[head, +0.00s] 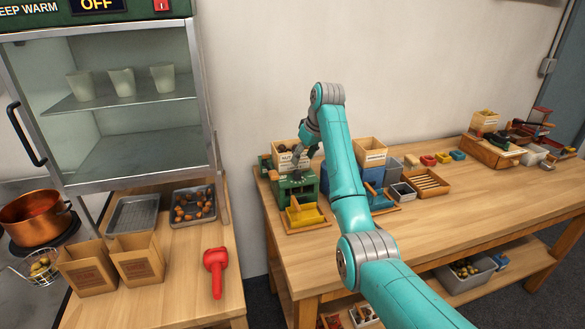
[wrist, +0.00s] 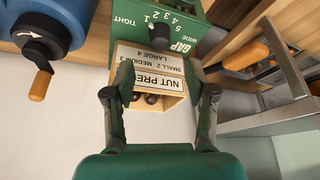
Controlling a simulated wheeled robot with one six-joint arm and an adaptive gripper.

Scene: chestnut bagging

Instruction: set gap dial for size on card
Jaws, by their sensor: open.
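The green nut press (head: 296,187) stands at the left end of the long bench, with a yellow tray (head: 303,215) in front. In the wrist view the picture is upside down. There the black gap dial (wrist: 158,29) sits on the press's green face, beside the word GAP and a number scale from TIGHT to WIDE. I cannot tell its setting. The card (wrist: 153,58) on the wooden hopper reads small 2, medium 3, large 4. My gripper (wrist: 160,76) is open, its fingers apart over the hopper, short of the dial and not touching it. Nuts show in the hopper.
A blue machine (wrist: 40,22) with a wooden-handled crank is close beside the press. Left of the bench, a wooden counter (head: 185,270) holds paper bags, metal trays and a red tool (head: 216,270). A glass warming cabinet (head: 110,100) stands behind it. The bench's front right is clear.

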